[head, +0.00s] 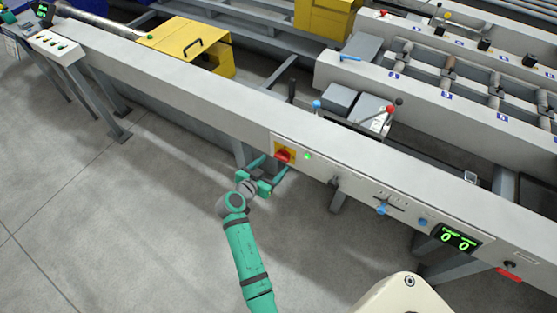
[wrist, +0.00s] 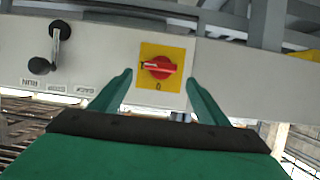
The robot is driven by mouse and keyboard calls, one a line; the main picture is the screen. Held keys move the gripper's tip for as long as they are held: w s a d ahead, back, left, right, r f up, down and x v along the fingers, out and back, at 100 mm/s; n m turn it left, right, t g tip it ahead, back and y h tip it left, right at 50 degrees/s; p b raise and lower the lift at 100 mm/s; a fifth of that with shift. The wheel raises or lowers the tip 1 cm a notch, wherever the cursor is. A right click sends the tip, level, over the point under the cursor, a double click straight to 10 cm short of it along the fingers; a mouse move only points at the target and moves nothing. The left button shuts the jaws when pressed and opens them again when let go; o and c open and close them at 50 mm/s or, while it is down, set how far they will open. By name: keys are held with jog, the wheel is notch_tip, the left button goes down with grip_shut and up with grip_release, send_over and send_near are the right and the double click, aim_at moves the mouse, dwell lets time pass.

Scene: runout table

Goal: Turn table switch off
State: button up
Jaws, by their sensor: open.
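The table switch is a red rotary knob (head: 283,155) on a yellow plate (head: 291,147), on the front face of the long grey table. In the wrist view the red knob (wrist: 160,68) lies about horizontal, with a white mark at its left end. A dark character shows on the yellow plate (wrist: 149,83) below it. My gripper (head: 274,164) is open in front of the switch. In the wrist view its green fingers stand on either side of the knob, apart from it. Their distance from the panel is hard to tell. A small green light (head: 308,155) glows beside the plate.
A black lever (wrist: 42,63) with labels sits left of the switch in the wrist view. Along the panel in the head view are blue knobs (head: 382,209) and a green display (head: 455,238). Table legs stand below. The grey floor (head: 130,210) in front is clear.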

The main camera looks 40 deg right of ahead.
aim_at(281, 158)
jog(key=shift+x, duration=2.6)
jog(key=shift+c, duration=0.6)
jog(key=c, duration=0.9)
